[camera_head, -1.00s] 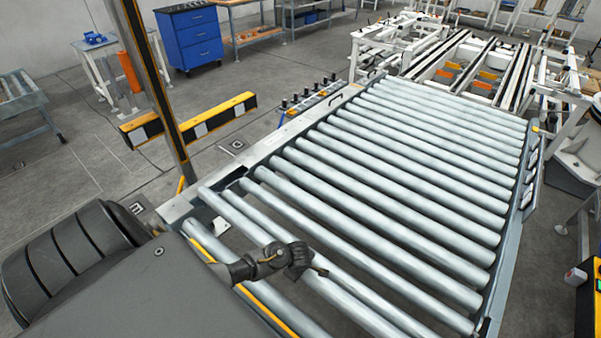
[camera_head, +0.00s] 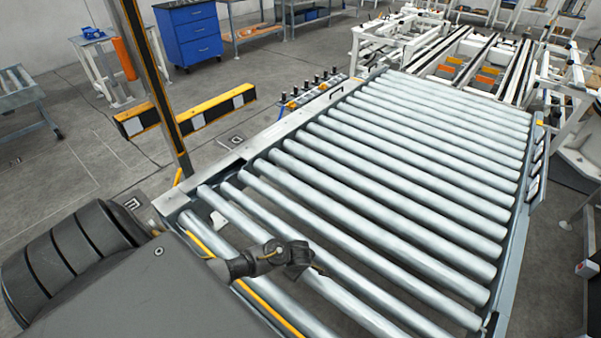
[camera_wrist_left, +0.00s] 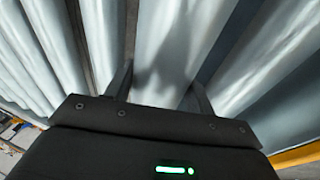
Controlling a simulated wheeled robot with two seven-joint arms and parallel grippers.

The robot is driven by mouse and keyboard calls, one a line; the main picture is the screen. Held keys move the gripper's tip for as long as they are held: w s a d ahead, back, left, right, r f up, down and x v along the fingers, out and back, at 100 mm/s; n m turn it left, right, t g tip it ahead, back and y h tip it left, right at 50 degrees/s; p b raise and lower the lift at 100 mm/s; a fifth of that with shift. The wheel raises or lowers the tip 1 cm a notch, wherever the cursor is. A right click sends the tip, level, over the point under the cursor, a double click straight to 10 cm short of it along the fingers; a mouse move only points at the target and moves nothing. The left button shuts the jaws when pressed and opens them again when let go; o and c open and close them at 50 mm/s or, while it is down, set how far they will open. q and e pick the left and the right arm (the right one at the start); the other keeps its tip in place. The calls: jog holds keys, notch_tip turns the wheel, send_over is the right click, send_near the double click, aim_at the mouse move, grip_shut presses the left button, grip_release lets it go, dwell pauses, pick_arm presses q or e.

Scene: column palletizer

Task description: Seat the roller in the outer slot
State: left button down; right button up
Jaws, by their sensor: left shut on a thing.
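My left gripper (camera_head: 300,262) reaches over the near end of the roller conveyor, its hand partly covering a long grey roller (camera_head: 236,218). In the left wrist view the two fingers (camera_wrist_left: 160,92) stand on either side of this roller (camera_wrist_left: 160,45) and are shut on it. The roller lies roughly parallel to its neighbours, with its left end inside the side rail (camera_head: 215,170). One more roller (camera_head: 205,236) lies nearer to me. The slots under the roller ends are too small or hidden to make out. My right gripper is not in view.
Several parallel rollers (camera_head: 400,160) fill the conveyor beyond, close on the far side of the held one. A yellow-black post (camera_head: 150,80) and barrier (camera_head: 205,112) stand left of the rail. A blue cabinet (camera_head: 190,32) is at the back. Floor at left is mostly open.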

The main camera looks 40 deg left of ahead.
pick_arm(q)
jog(key=shift+f+b, duration=1.95)
jog(key=shift+f, duration=0.95)
jog(key=c, duration=0.6)
grip_release()
jog(key=shift+o, duration=0.8)
jog(key=shift+s, duration=0.1)
jog(key=p+v, duration=0.2)
jog(key=v, duration=0.7)
jog(key=shift+d+r, duration=0.1)
jog(key=shift+r, duration=0.1)
jog(key=shift+s+r, duration=0.15)
jog(key=shift+r, duration=0.5)
